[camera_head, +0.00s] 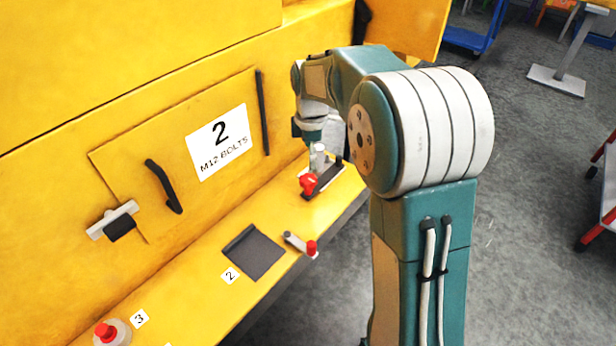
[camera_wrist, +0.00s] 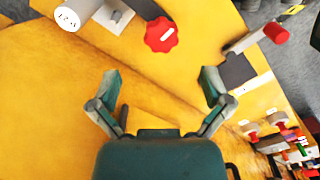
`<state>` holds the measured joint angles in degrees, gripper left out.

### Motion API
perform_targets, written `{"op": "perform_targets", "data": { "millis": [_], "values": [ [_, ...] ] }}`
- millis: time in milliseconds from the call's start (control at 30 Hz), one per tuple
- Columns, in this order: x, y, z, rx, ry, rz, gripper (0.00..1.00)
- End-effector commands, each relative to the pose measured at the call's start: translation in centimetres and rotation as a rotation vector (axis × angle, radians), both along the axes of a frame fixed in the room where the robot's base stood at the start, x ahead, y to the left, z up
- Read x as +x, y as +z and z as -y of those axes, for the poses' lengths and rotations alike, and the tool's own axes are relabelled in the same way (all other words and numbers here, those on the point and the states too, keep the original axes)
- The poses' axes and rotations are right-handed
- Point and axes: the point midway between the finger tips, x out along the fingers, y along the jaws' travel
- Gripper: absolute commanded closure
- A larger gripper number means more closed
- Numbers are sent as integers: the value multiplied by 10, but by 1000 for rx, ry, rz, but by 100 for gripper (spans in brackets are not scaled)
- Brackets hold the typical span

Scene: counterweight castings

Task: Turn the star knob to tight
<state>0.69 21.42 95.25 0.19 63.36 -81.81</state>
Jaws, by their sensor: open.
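The red star knob (camera_head: 308,183) sits on the yellow ledge beside a dark plate. In the wrist view the star knob (camera_wrist: 161,36) is lobed, with a short white mark on its face. My gripper (camera_wrist: 161,82) is open and empty, its two fingers spread wide. The knob lies beyond the fingertips, near the top of the wrist view and roughly centred between them, apart from both. No tight marking is readable.
A pale cylinder (camera_wrist: 67,18) stands close to the knob. A red-tipped lever (camera_head: 302,245) and a dark pad (camera_head: 254,252) lie along the ledge. The yellow panel with its bolts label (camera_head: 217,142) and black handle (camera_head: 163,186) rises behind. A red-capped item (camera_head: 112,332) is at lower left.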

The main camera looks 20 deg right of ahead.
Motion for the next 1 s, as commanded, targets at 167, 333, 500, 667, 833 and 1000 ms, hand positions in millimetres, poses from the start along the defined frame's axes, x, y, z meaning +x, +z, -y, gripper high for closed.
{"op": "perform_targets", "data": {
  "millis": [167,333,500,667,833,1000],
  "values": [
    [0,-35,-4,-3,1,-4,2],
    [0,-62,-4,-4,0,-3,2],
    [0,-75,-3,-3,0,0,2],
    [0,-77,-2,-1,-1,1,2],
    [0,-77,-4,-3,-1,1,19],
    [0,-77,-4,-3,-1,2,85]
  ]
}}
